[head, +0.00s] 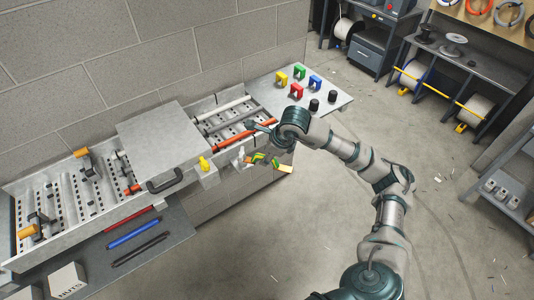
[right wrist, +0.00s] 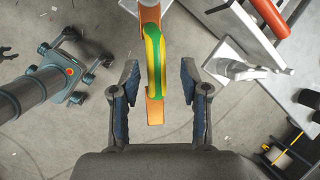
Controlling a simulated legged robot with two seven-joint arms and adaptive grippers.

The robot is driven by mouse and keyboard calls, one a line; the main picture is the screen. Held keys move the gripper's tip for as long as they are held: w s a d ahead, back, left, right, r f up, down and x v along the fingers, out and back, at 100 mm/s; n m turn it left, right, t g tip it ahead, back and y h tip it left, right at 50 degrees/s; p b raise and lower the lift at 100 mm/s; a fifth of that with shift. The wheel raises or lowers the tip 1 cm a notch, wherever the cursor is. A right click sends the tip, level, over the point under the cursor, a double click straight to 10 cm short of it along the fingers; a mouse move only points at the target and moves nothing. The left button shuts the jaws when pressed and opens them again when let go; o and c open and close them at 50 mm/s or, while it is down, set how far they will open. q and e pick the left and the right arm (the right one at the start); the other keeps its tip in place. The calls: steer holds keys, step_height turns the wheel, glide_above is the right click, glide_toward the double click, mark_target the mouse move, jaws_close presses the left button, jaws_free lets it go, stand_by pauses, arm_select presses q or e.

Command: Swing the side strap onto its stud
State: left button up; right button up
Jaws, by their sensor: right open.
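The strap, orange with a green and yellow bowed middle, hangs at the side of the metal drawer unit. In the head view its green and yellow part (head: 258,158) shows below my right gripper (head: 263,143). In the right wrist view the strap (right wrist: 154,60) runs lengthwise between the two open fingers of my right gripper (right wrist: 159,72), with a visible gap on each side. A pale lever-like piece (right wrist: 240,70) sits on metal to the right of the strap; I cannot tell whether it is the stud. My left gripper is not in view.
A perforated tray (head: 80,195) and a grey lid (head: 158,140) lie left of the strap. A yellow knob (head: 204,163) stands near. Coloured blocks (head: 299,72) and black cylinders stand on the board behind. The floor (head: 300,230) in front is clear.

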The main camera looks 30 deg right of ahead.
steer(key=shift+w+a+f, duration=0.15)
steer(key=shift+a+f, duration=0.05)
steer(key=shift+f, duration=0.1)
steer(key=shift+a, duration=0.1)
jaws_close()
